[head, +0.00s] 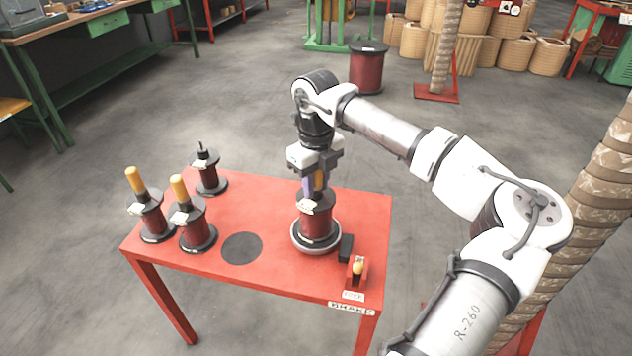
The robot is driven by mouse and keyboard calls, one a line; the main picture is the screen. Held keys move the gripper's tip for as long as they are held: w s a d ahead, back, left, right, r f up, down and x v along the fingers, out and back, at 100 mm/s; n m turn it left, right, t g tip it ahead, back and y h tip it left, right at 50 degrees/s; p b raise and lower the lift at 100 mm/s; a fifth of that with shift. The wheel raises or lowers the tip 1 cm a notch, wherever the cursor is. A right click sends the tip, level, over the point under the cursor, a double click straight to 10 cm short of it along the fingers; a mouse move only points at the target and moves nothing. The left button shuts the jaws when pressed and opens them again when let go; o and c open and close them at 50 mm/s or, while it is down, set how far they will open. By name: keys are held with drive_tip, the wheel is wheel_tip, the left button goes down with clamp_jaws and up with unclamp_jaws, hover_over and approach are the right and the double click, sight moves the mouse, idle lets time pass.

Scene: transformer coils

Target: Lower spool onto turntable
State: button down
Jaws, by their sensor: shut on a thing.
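A dark red spool (316,222) with a wooden peg on top and a pale label stands upright at the right part of the red table. It is over the round turntable (317,248), whose pale rim shows around the spool's lower flange. From this view I cannot tell whether the flange touches the turntable or hangs just above it. My gripper (315,184) points straight down from above and is shut on the spool's peg, with part of the yellow peg showing between the fingers.
Two spools with wooden pegs (151,215) (194,222) and one with a dark peg (208,172) stand on the table's left. A bare black disc (241,248) lies mid-table. A black block (346,247) and a small red lever stand (357,272) are beside the turntable.

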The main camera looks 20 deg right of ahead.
drive_tip(key=c, duration=1)
unclamp_jaws()
wheel_tip(320, 180, up, 14)
drive_tip(key=shift+f, duration=0.1)
